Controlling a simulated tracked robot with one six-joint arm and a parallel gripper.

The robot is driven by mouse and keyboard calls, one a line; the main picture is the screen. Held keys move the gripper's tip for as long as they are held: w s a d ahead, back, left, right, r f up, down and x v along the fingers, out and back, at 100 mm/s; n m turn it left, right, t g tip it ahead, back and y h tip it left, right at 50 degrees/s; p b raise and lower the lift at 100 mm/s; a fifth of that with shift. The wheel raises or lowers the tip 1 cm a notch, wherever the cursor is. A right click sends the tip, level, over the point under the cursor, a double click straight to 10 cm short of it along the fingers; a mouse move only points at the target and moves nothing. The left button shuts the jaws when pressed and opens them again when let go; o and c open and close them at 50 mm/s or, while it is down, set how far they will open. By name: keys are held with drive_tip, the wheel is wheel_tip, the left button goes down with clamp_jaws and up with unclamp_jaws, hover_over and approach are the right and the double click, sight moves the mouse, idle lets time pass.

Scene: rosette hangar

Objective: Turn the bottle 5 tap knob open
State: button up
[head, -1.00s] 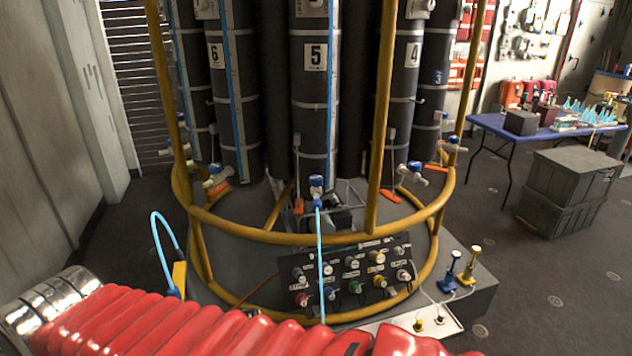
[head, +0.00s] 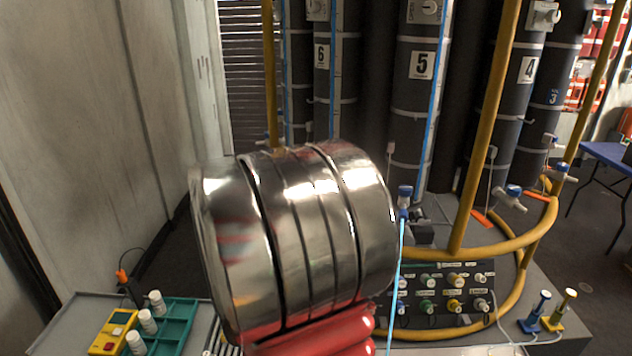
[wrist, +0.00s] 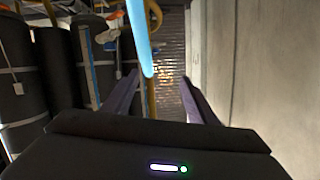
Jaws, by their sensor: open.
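Bottle 5 (head: 416,120) is a dark upright cylinder with a white number label, right of centre in the head view. Its tap (head: 404,194) has a blue knob and sits low on the bottle's front; a light blue hose (head: 399,270) hangs from it. In the wrist view my gripper (wrist: 158,78) is open, its two dark purple fingers apart, with nothing clearly held. A light blue hose (wrist: 142,40) crosses the view beyond the fingers. The head view does not show my gripper; my arm's metal and red sections fill its middle. I cannot identify the bottle 5 tap in the wrist view.
A yellow rail (head: 480,252) rings the bottles. A panel of knobs (head: 440,290) stands below the tap. A teal tray (head: 175,328) with white containers lies at lower left. The wall (wrist: 265,80) is right in the wrist view, near a slatted shutter (wrist: 172,40).

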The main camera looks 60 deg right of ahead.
drive_tip(key=s+d+f+m+g+h, duration=0.2)
drive_tip(key=s+d+m+g+h, duration=0.15)
drive_tip(key=s+d, duration=0.4)
drive_tip(key=m+g, duration=0.6)
drive_tip(key=g, duration=0.7)
approach(401, 191)
drive_tip(key=a, duration=0.2)
drive_tip(key=shift+w+d+f+h, duration=0.2)
drive_tip(key=shift+w+f+h, duration=0.05)
drive_tip(key=shift+f+h, duration=0.1)
drive_tip(key=x, duration=1.3)
drive_tip(key=shift+s+d, duration=0.2)
drive_tip(key=shift+d, duration=0.15)
drive_tip(key=shift+c, duration=0.6)
